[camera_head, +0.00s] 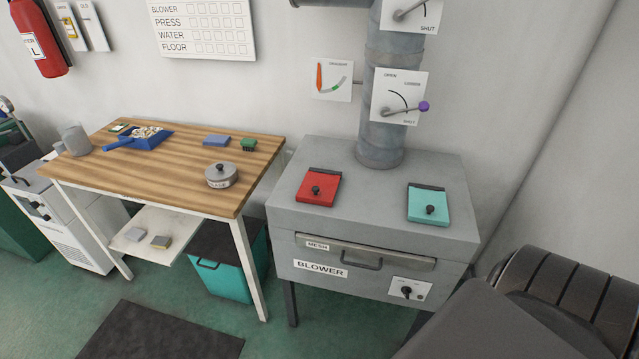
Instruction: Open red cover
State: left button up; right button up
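The red cover (320,187) lies flat and closed on top of the grey blower cabinet (380,225), on its left half. It has a dark hinge strip along its far edge and a dark knob near its front. A teal cover (428,206) of the same kind, also closed, sits to its right on the same top. Neither of my grippers shows in the head view. A dark, ribbed shape at the lower right covers part of the floor and comes near the cabinet's right front corner.
A wooden table (190,170) stands left of the cabinet, with a blue dustpan (140,139) and a round lidded tin (221,177) on it. A grey pipe (383,140) with lever plates rises behind the covers. A teal bin (228,265) stands under the table.

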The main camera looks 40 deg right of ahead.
aim_at(319, 185)
jog(key=z, duration=1.2)
jog(key=i, duration=0.4)
jog(key=z, duration=1.2)
